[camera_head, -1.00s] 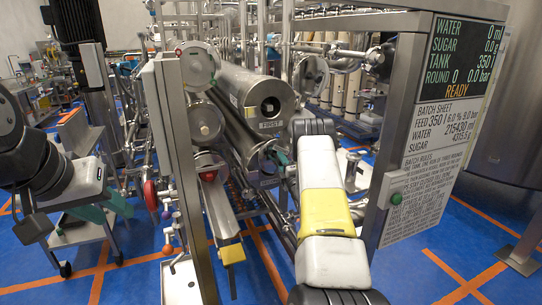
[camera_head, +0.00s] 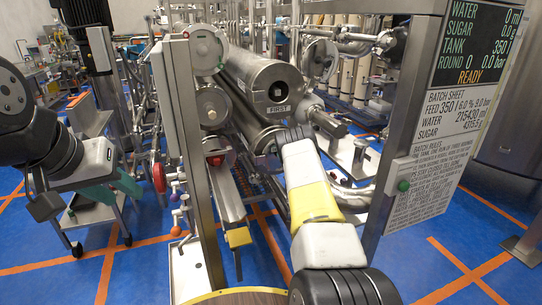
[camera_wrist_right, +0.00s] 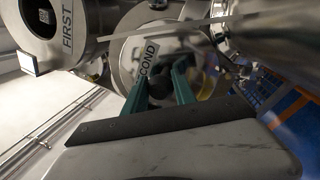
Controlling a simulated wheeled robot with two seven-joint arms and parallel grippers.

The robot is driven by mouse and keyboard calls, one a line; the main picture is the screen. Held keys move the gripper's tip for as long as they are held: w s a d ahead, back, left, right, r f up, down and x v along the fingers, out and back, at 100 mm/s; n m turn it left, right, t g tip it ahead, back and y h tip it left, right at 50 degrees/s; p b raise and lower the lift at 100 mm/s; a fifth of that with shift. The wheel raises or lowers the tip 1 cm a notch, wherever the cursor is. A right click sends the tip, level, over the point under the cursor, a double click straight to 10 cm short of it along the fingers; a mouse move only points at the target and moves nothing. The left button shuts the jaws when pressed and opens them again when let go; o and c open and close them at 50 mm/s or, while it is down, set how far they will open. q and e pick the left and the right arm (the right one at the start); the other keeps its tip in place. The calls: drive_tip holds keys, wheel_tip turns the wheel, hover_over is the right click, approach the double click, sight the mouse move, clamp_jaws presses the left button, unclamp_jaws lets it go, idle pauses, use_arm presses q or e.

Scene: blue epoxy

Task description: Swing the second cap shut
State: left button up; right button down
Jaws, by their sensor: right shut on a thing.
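The second cap (camera_wrist_right: 128,58), a round metal face labelled SECOND, fills the middle of the right wrist view. My right gripper (camera_wrist_right: 161,78) has its green fingers shut on a dark knob (camera_wrist_right: 161,88) on that face. In the head view the second cap (camera_head: 264,141) shows only partly, at the near end of the lower cylinder, behind my right arm; the right fingers are hidden there. I cannot tell whether it sits flush. The first cap (camera_head: 277,86), labelled FIRST, is above it. My left gripper (camera_head: 113,189) is open and empty at the left, with its teal fingers apart.
Round metal end pieces (camera_head: 212,106) stand left of the cylinders. A steel post (camera_head: 195,150) and the batch sheet panel (camera_head: 435,150) flank the work area. A sloping metal chute (camera_head: 228,200) with a yellow end lies below. A wheeled cart (camera_head: 95,215) is under my left gripper.

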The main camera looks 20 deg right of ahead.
drive_tip(key=shift+f, duration=0.25)
drive_tip(key=c, duration=1.3)
unclamp_jaws()
drive_tip(key=shift+o, duration=1.3)
drive_tip(key=shift+r, duration=0.1)
drive_tip(key=v, duration=0.8)
